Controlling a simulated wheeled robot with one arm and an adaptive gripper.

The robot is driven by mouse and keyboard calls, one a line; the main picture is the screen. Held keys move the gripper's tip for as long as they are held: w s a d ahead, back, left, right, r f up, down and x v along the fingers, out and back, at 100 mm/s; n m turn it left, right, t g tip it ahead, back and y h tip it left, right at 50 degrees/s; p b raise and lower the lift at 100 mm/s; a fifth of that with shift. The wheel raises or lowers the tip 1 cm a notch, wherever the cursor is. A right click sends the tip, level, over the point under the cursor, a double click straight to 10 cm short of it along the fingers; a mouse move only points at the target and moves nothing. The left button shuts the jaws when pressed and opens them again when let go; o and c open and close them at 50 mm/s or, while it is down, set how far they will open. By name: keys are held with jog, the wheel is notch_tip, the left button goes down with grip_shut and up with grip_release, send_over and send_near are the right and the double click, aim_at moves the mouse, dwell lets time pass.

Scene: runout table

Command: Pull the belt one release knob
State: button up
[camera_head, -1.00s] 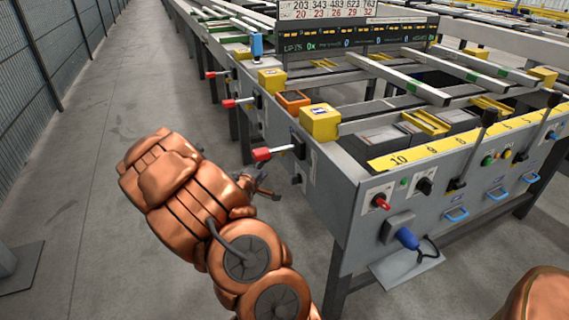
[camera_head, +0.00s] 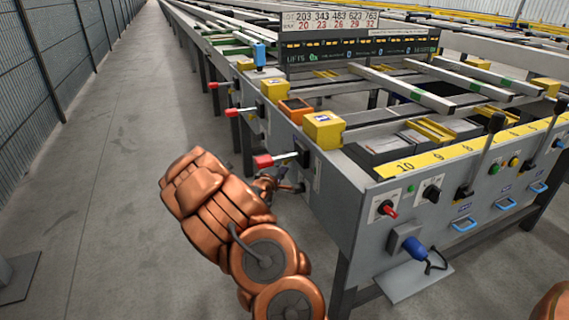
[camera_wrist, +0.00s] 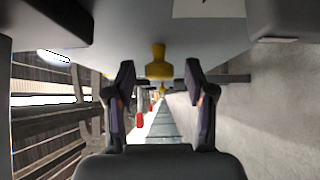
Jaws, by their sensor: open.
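A yellow knob (camera_wrist: 158,62) stands out from the grey panel in the wrist view, between my gripper's fingertips (camera_wrist: 160,78) and seemingly beyond them. I cannot tell whether it is the belt one release; no label is readable. My gripper is open, with nothing held between its fingers. In the head view my gripper (camera_head: 285,185) is small and partly covered by my copper arm, close to the table's left side panel below a red-handled lever (camera_head: 264,161). The yellow knob is hidden in the head view.
More red-tipped levers (camera_head: 232,112) line the runout table's side. Yellow blocks (camera_head: 323,129) and an orange box (camera_head: 295,110) stand on its edge. A blue plug (camera_head: 413,246) and black levers are on the end panel. The aisle floor (camera_head: 100,180) at left is clear.

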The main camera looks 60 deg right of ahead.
jog(key=shift+w+d, duration=0.2)
jog(key=shift+d, duration=0.6)
grip_shut()
